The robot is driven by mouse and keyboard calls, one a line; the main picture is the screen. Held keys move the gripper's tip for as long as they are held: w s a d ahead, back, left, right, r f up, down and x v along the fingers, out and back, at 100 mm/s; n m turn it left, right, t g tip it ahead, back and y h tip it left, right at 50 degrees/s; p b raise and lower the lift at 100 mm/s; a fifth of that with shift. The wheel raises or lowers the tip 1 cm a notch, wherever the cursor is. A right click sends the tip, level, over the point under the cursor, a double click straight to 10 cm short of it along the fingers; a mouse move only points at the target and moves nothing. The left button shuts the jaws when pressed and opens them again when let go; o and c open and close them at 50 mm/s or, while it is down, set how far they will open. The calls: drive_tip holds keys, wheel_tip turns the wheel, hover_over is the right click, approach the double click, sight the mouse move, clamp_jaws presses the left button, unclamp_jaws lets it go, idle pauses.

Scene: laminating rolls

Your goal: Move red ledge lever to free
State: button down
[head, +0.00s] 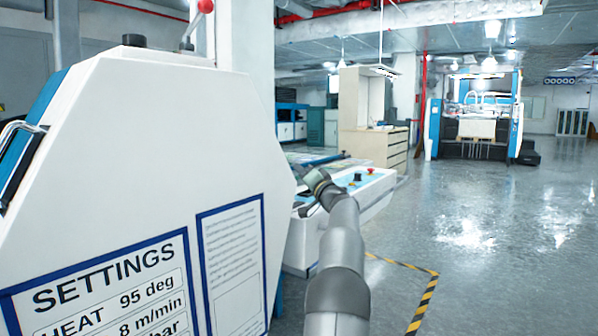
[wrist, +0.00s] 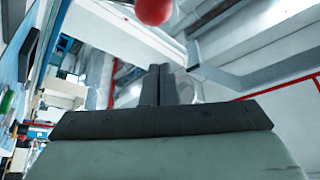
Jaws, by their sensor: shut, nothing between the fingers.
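The red ledge lever (head: 205,7) stands on top of the white laminator housing (head: 150,150) at the upper left of the head view. It has a red ball knob on a thin grey stem, leaning slightly right. In the wrist view a red ball (wrist: 154,10), seemingly this knob, is cut off by the top edge, beyond my fingertips and apart from them. My gripper (wrist: 159,68) is shut and empty, its two dark fingers together. In the head view my arm reaches to the housing's right edge; the fingertips cannot be made out there.
A black knob (head: 134,40) sits on top of the housing, left of the lever. A settings panel (head: 100,290) is on its near face. A low white console (head: 350,190) with a red button stands behind my arm. The floor to the right is clear, with yellow-black tape (head: 425,300).

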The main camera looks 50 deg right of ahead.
drive_tip(key=v, duration=0.9)
drive_tip(key=shift+s+a+b, duration=0.3)
drive_tip(key=shift+a+b, duration=0.05)
drive_tip(key=shift+b, duration=0.1)
drive_tip(key=shift+f, duration=0.15)
